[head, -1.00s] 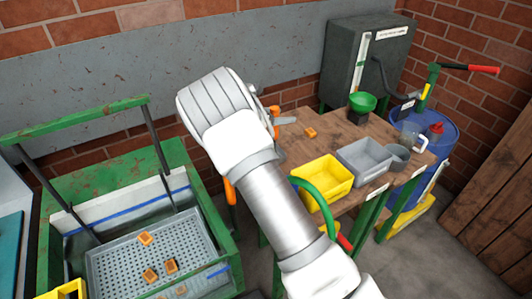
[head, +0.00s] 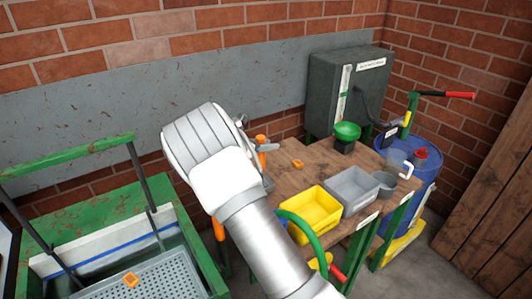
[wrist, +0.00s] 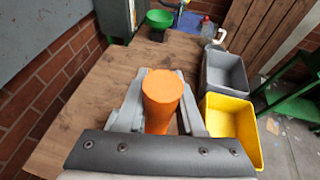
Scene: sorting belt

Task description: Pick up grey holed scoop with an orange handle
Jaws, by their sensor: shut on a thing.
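The orange handle (wrist: 161,95) of the scoop stands up between my gripper's fingers in the wrist view. My gripper (wrist: 158,112) is shut on it, with one grey finger on each side. In the head view part of the handle (head: 261,140) shows just right of my wrist, and my gripper (head: 268,148) is mostly hidden behind my arm. The grey holed part of the scoop is hidden in both views.
A green-framed machine with a holed grey tray (head: 165,279) stands at left. A blue drum (head: 424,175) stands at right.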

